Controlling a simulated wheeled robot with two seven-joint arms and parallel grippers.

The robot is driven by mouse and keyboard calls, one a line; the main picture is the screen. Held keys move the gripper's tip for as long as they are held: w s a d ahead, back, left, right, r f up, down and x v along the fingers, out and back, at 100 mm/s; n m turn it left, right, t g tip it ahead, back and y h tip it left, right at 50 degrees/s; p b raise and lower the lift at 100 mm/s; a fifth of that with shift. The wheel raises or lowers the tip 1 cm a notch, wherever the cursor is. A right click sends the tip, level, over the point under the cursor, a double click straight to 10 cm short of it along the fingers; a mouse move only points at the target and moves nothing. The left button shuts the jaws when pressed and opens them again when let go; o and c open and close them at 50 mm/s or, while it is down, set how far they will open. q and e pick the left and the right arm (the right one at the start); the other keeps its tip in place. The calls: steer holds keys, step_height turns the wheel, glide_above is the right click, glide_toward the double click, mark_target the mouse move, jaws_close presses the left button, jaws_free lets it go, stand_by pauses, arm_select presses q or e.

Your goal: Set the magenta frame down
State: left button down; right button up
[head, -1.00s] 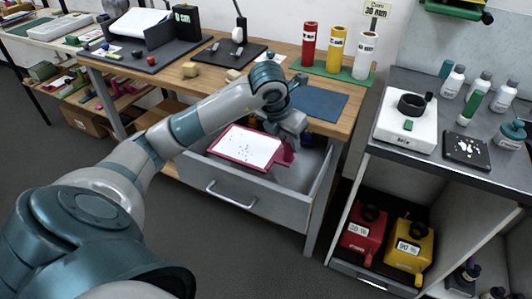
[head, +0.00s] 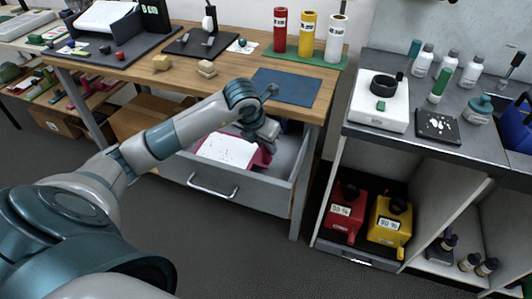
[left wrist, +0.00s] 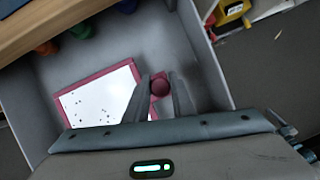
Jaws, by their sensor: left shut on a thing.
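The magenta frame (head: 263,157) holds a white panel with small dark specks and is low inside the open grey drawer (head: 226,188). The drawer front hides its near edge in the head view. In the head view the left gripper (head: 264,141) is over the frame's right side. I cannot tell whether the frame touches the drawer floor. My right gripper is not in view.
The wooden bench (head: 180,82) stands above the drawer, with a blue mat (head: 287,92) near its edge. Green (left wrist: 82,27) and orange (left wrist: 46,48) things sit at the drawer's back. A grey cabinet with red (head: 343,211) and yellow (head: 390,221) containers stands to the right.

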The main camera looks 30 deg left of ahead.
mark_target(266, 154)
arm_select(q)
steer(key=shift+f, duration=0.5)
step_height(266, 154, down, 3)
steer(key=shift+r+p, duration=0.2)
steer(key=shift+p, duration=0.15)
steer(key=shift+f, duration=0.1)
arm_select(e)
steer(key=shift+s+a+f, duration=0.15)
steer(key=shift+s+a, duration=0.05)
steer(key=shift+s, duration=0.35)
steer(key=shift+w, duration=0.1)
arm_select(q)
steer(key=shift+f, duration=0.15)
steer(key=c, duration=1.6)
jaws_free()
steer(key=shift+o, duration=0.4)
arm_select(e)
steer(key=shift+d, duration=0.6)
